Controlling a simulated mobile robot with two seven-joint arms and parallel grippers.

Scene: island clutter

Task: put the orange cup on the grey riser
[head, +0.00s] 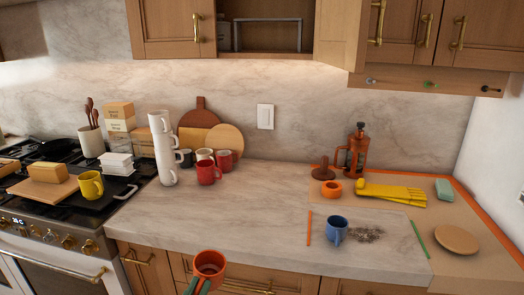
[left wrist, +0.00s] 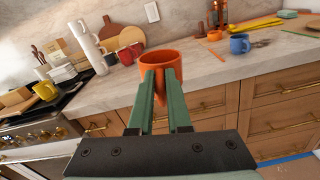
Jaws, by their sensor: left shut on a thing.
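The orange cup (head: 209,266) is at the bottom of the head view, in front of the counter's front edge. It is upright, with its dark inside showing. My left gripper (head: 200,286) is shut on it from the near side; the green fingers (left wrist: 160,78) also grip the cup (left wrist: 160,58) in the left wrist view. A grey frame-like stand (head: 270,36) in the open wall cabinet looks like the grey riser, high at the back; its top is hard to make out. My right gripper is not in view.
White stacked cups (head: 162,150) and red mugs (head: 208,172) stand at the counter's back left. A blue mug (head: 337,229) stands front right, beside dark crumbs. A French press (head: 355,150) and yellow gloves (head: 392,192) are farther back. The counter's middle (head: 265,210) is clear.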

